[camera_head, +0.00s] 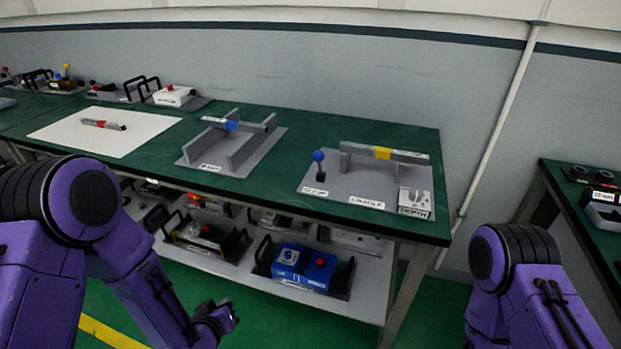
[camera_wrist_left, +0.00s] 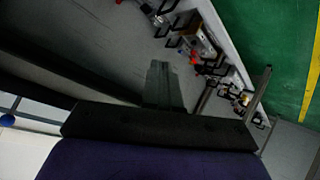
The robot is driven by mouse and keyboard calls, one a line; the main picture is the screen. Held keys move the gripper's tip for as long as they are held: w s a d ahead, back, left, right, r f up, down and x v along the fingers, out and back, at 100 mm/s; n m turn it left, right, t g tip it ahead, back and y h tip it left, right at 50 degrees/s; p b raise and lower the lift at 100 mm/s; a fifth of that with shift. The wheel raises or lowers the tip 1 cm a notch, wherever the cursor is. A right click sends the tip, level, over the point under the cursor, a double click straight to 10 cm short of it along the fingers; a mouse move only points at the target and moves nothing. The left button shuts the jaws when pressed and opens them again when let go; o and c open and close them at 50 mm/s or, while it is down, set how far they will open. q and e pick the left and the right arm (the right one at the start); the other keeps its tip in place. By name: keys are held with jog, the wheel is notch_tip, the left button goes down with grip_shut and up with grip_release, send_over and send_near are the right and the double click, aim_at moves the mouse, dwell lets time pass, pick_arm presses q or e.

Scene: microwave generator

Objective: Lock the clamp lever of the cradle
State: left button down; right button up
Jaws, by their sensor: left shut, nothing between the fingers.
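The cradle (camera_head: 345,185) is a grey plate with uprights on the green bench at the right in the head view. A bar (camera_head: 408,157) with a yellow band lies across its back. The clamp lever (camera_head: 319,158) stands about upright at the plate's left, a blue ball on a dark stem, behind a small label. My left gripper (camera_head: 226,315) is low in front of the bench, well apart from the cradle. Its fingers (camera_wrist_left: 165,88) show closed and empty in the left wrist view. My right arm shows at the right, but its gripper is out of view.
A second fixture (camera_head: 215,152) with a blue-banded bar stands left of the cradle. A white sheet (camera_head: 60,130) with a red and grey tool lies further left. The lower shelf (camera_head: 345,300) holds a blue box (camera_head: 303,268) and other units. Another bench stands at the right.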

aim_at(315, 160)
pick_arm(q)
jog(key=w+d+r+m+t+h+b, duration=0.1)
jog(key=w+d+r+m+t+h, duration=0.2)
jog(key=r, duration=0.7)
jog(key=w+d+r+m+t+h+b, duration=0.1)
jog(key=w+d+r+m+t+h, duration=0.3)
jog(key=r, duration=0.7)
jog(key=w+d+m+h, duration=0.2)
jog(key=w+d+m, duration=0.2)
jog(key=d, duration=0.1)
jog(key=shift+w+d+r, duration=0.25)
jog(key=shift+w+d, duration=0.05)
jog(key=shift+d, duration=0.1)
pick_arm(e)
notch_tip(315, 160, down, 3)
pick_arm(q)
jog(key=p+x, duration=0.1)
jog(key=x, duration=0.3)
jog(key=p+x, duration=0.2)
jog(key=x, duration=0.2)
jog(key=p+x, duration=0.1)
jog(key=x, duration=0.4)
jog(key=shift+r+p, duration=0.25)
jog(key=shift+p, duration=0.15)
jog(key=shift+w+d, duration=0.3)
jog(key=shift+w, duration=0.1)
pick_arm(e)
notch_tip(315, 160, up, 5)
jog(key=shift+f, duration=0.1)
